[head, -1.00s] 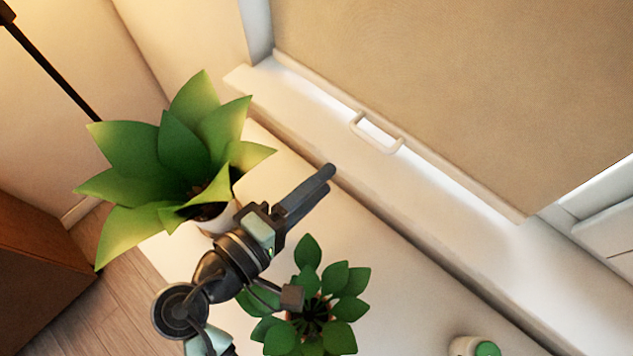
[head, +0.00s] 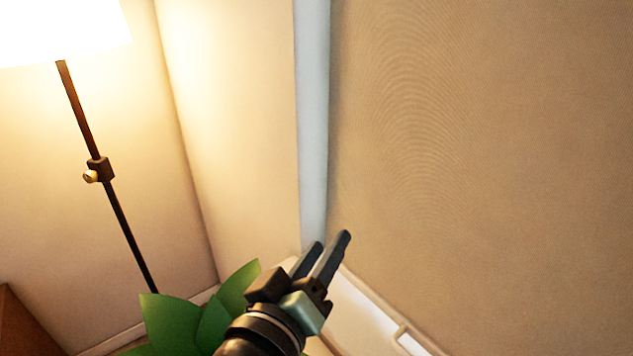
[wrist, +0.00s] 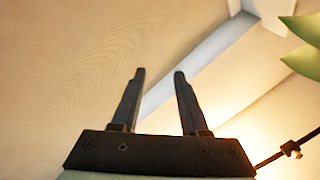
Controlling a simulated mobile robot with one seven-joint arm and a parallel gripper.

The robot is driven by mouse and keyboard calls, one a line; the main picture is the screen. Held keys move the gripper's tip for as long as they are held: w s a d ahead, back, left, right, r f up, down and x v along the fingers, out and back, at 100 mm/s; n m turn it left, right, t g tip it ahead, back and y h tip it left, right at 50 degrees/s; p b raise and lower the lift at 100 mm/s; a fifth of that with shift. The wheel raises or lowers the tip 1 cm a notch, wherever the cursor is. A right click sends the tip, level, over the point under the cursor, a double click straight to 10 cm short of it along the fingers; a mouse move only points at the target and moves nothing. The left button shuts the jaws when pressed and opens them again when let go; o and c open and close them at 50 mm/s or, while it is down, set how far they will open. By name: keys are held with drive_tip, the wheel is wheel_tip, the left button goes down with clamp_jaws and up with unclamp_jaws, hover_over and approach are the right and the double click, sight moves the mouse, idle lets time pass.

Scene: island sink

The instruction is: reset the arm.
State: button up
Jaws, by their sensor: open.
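My gripper (head: 327,243) is at the lower middle of the head view, pointing up toward the window blind. Its two dark fingers are apart with nothing between them. In the wrist view my gripper (wrist: 159,75) also shows open and empty, with the blind and the white window frame behind the fingers. My wrist hides part of a green-leaved plant (head: 172,322) at the bottom of the head view.
A tan blind (head: 500,150) fills the right side, with a pale handle (head: 408,342) at its lower edge. A lit floor lamp (head: 62,25) stands at the left on a dark pole. Plant leaves (wrist: 303,62) are at the right of the wrist view.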

wheel_tip(320, 180, up, 21)
drive_tip(key=s+m+t+y+p, duration=0.1)
drive_tip(key=m+t+y, duration=0.2)
drive_tip(key=t, duration=0.4)
drive_tip(key=s+r+t+y, duration=0.1)
drive_tip(key=s+r+t, duration=0.1)
drive_tip(key=s+r, duration=0.2)
drive_tip(key=s+a+r+t+y, duration=0.1)
drive_tip(key=s+r+t+y, duration=0.1)
drive_tip(key=r, duration=0.8)
drive_tip(key=shift+s+r+t+y+p, duration=0.25)
drive_tip(key=shift+s+t+p, duration=0.2)
drive_tip(key=shift+s, duration=0.75)
drive_tip(key=shift+f, duration=0.1)
